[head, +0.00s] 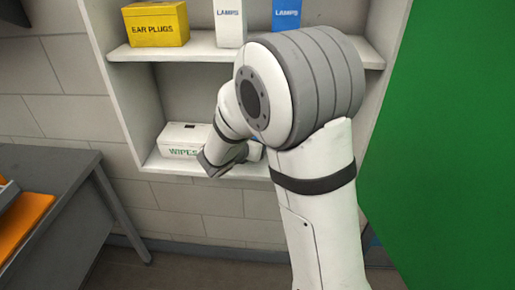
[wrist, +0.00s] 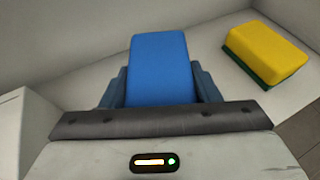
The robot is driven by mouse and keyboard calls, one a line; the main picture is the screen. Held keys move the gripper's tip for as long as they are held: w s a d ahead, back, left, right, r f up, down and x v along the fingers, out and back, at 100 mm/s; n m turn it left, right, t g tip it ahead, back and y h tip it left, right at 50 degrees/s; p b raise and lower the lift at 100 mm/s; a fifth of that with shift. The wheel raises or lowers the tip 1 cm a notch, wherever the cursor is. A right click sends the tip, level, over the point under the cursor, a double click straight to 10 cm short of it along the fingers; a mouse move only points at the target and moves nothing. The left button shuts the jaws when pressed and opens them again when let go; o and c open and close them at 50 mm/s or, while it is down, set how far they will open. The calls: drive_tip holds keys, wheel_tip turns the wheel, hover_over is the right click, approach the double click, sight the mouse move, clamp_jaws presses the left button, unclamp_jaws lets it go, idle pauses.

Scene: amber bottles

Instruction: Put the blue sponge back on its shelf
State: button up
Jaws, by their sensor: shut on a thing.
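The blue sponge (wrist: 160,62) is between the two fingers of my gripper (wrist: 160,88) in the wrist view. The gripper is shut on it, and the sponge sticks out ahead of the fingers over the white shelf surface. I cannot tell whether the sponge touches the shelf. In the head view my gripper (head: 224,160) is at the lower shelf (head: 165,167) of the white unit, at the right end of the wipes box. My arm hides most of that spot, and the sponge is not clearly visible there.
A yellow and green sponge (wrist: 268,50) lies on the shelf to the right. The white wipes box (head: 183,140) stands to the left. The upper shelf holds a yellow ear plugs box (head: 156,25) and lamps boxes (head: 229,22). A grey table (head: 50,170) is at left, a green panel (head: 450,130) at right.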

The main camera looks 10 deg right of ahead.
drive_tip(key=shift+s+f, duration=0.1)
drive_tip(key=shift+f, duration=1.45)
drive_tip(key=shift+f, duration=0.15)
drive_tip(key=o, duration=1)
drive_tip(key=shift+o, duration=0.2)
